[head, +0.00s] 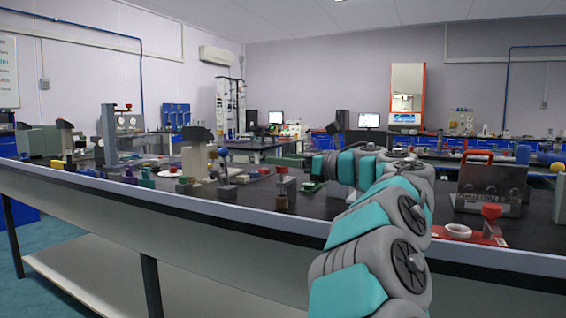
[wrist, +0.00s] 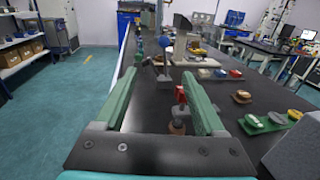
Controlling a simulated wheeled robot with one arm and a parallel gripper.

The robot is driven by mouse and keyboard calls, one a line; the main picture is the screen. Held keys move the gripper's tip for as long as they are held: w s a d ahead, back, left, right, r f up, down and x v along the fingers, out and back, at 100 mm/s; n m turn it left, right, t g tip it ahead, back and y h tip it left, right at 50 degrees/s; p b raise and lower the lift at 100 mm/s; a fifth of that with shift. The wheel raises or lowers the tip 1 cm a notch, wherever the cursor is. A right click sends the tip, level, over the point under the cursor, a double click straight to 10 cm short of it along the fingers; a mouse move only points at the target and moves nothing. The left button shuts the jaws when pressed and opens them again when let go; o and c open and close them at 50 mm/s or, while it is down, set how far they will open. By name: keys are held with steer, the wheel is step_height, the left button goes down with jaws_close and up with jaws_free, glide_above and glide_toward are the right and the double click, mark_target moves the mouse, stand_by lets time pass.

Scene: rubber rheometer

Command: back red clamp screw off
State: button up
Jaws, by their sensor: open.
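A small stand with a red top (head: 282,170) is on the dark bench in the head view, with a brown round base. In the wrist view a red piece (wrist: 180,95) shows between my fingers, close to the right one, above a copper-brown base (wrist: 177,127). I cannot tell which is the clamp screw. My gripper (wrist: 160,75) is open, with its green fingers wide apart and nothing held. In the head view my gripper (head: 295,161) is small and partly hidden by my arm.
A metal device with a red handle (head: 490,182) stands right of my arm, with a white ring (head: 458,231) before it. A blue ball on a stand (wrist: 167,53) and several small coloured blocks stand beyond my fingers. The bench's left edge is near.

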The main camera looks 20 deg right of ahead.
steer(key=s+a+b, duration=0.1)
steer(key=s+a, duration=0.1)
steer(key=s, duration=0.7)
steer(key=shift+a+r, duration=0.35)
steer(key=shift+r, duration=0.1)
steer(key=shift+s, duration=0.1)
